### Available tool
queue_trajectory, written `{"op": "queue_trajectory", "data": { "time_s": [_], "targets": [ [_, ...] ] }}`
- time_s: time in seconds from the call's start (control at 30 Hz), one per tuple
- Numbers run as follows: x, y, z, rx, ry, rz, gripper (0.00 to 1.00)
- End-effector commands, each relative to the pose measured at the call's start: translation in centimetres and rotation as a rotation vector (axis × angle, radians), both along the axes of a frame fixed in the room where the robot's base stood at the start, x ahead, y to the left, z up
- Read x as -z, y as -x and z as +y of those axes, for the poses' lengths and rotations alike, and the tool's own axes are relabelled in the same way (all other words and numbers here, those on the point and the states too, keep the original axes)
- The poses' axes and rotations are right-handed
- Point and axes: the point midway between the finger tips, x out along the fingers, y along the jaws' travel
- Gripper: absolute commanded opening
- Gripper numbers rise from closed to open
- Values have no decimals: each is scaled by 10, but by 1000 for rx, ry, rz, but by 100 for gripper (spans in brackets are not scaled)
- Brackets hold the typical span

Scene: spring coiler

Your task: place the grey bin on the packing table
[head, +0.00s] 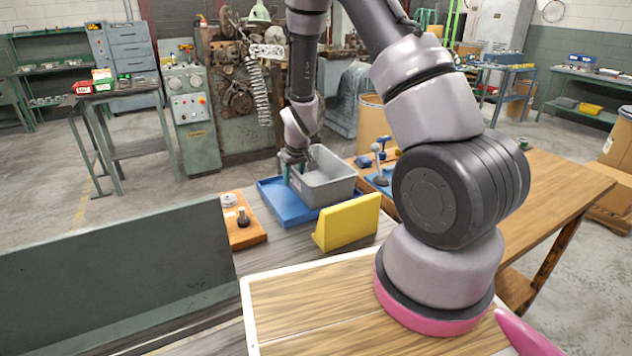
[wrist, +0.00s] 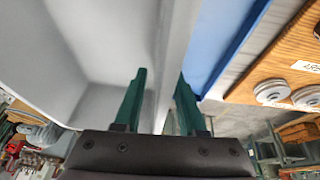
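The grey bin (head: 332,189) is an open-topped box on the blue tray (head: 290,213), past the yellow block. My gripper (head: 292,158) points down at the bin's left end. In the wrist view the green fingers of my gripper (wrist: 160,95) stand on either side of the bin's wall, one inside and one outside. The grey bin (wrist: 95,50) fills the left of that view. I cannot tell whether the fingers press on the wall. A wooden-topped table (head: 568,182) stands at the right, partly hidden behind my arm; its visible top is bare.
A yellow angled block (head: 348,222) stands close in front of the bin. A wooden board (head: 243,228) with small round parts lies left of the tray. A blue fixture (head: 378,172) with knobs is right of the bin. Machinery (head: 235,90) stands behind.

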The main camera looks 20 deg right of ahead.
Motion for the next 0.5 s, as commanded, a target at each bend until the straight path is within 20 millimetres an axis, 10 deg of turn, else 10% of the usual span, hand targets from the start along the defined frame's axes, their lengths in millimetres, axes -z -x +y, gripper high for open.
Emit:
{"op": "queue_trajectory", "data": {
  "time_s": [0.07,0.2,0.5],
  "targets": [
    [0,0,0,0,0,0,40],
    [0,0,0,0,0,0,0],
    [0,0,0,0,0,0,0]
  ]
}}
